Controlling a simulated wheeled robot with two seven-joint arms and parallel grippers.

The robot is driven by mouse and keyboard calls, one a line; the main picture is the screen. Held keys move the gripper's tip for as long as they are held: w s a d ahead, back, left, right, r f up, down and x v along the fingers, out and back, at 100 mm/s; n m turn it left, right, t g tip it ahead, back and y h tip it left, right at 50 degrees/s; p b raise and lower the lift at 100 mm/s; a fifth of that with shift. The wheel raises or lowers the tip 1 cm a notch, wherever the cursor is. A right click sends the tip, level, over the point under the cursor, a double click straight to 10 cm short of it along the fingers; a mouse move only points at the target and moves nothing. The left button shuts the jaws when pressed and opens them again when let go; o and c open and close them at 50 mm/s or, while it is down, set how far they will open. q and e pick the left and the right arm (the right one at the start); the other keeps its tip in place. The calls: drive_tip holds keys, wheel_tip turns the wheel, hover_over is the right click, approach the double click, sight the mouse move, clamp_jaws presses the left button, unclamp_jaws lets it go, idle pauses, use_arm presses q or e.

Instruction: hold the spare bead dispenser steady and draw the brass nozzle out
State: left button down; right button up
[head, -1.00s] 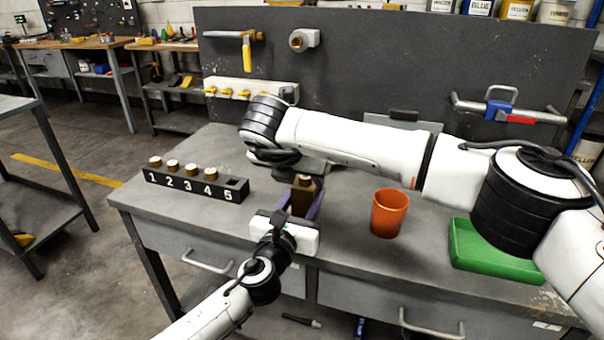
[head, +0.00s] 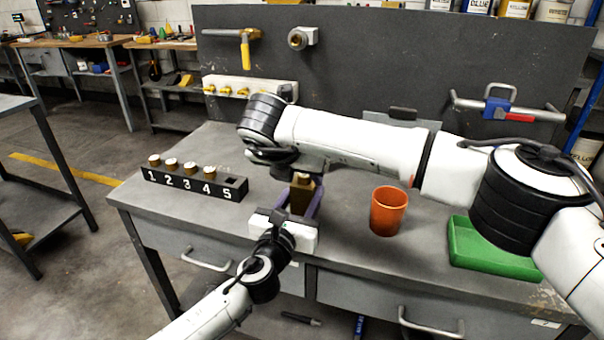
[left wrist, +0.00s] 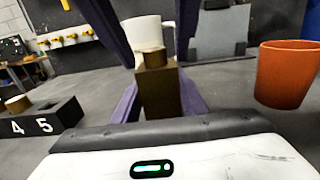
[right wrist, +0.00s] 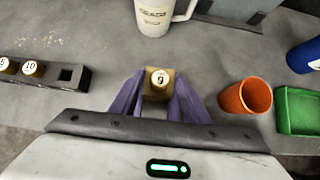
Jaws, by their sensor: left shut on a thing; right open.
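The spare bead dispenser is a brown block (head: 301,198) standing upright near the bench's front edge. My left gripper (left wrist: 158,98) is shut on it, purple fingers on both sides. The brass nozzle (left wrist: 151,58) is the short round piece on top of the dispenser; its pale numbered end (right wrist: 160,80) faces up in the right wrist view. My right gripper (right wrist: 158,88) is above, open, its purple fingers pointing down on either side of the nozzle without visibly gripping it. In the head view my right arm partly covers the area just behind the nozzle.
A black numbered rack (head: 195,184) with several brass pieces stands left, its end slot 5 empty. An orange cup (head: 388,212) and green tray (head: 490,250) are to the right. A white mug (right wrist: 160,14) stands behind the dispenser. A dark panel backs the bench.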

drive_tip(key=v, duration=0.8)
idle(0.5)
drive_tip(key=w+d+r+n+g+y, duration=0.2)
drive_tip(key=d+r+n+g+y, duration=0.2)
drive_tip(key=n, duration=0.5)
drive_tip(key=shift+x, duration=5.05)
drive_tip(key=shift+w+a+r, duration=0.1)
drive_tip(key=shift+w, duration=0.1)
